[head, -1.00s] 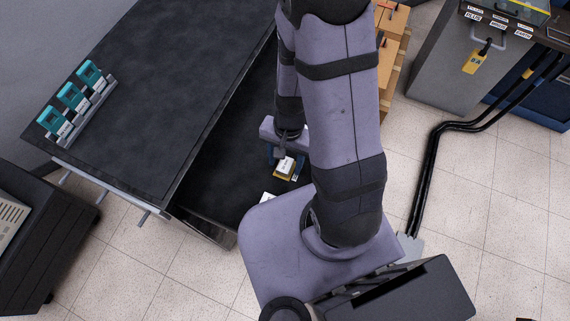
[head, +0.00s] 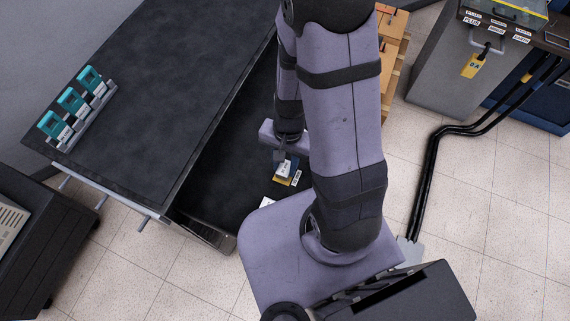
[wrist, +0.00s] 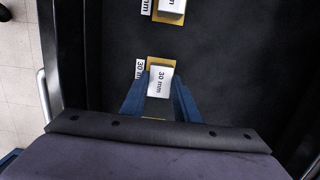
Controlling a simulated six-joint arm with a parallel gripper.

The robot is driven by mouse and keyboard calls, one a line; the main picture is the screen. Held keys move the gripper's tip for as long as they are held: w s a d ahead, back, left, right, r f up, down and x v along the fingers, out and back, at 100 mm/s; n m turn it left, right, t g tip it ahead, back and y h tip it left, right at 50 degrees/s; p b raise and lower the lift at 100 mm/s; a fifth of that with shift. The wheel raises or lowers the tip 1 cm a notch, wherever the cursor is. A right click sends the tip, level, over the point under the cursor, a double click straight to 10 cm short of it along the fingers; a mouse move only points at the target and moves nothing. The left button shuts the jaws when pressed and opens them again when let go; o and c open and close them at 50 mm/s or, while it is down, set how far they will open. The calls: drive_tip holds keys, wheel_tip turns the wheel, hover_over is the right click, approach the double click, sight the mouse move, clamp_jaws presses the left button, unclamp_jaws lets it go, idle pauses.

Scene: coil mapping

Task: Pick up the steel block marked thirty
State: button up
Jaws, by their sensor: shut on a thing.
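The steel block marked 30 mm (wrist: 160,80) shows in the wrist view between the two blue fingers of my gripper (wrist: 160,98). My gripper is shut on it. The block stands at a yellow patch (wrist: 153,62) on the dark drawer floor, beside a white label that also reads 30 mm (wrist: 139,69). I cannot tell whether the block touches the floor. In the head view my gripper (head: 286,166) reaches down into the open drawer, and the block (head: 283,171) shows small and pale below it, partly hidden by the fingers.
Another pale block (wrist: 171,6) on a yellow patch sits farther along the drawer, cut off by the wrist view's top edge. The drawer's front wall (head: 205,232) rises near my arm. Several teal-topped devices (head: 72,100) stand in a rack on the dark bench top (head: 150,90).

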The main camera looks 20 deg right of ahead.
sight(285, 167)
wheel_tip(285, 167, up, 9)
idle(0.6)
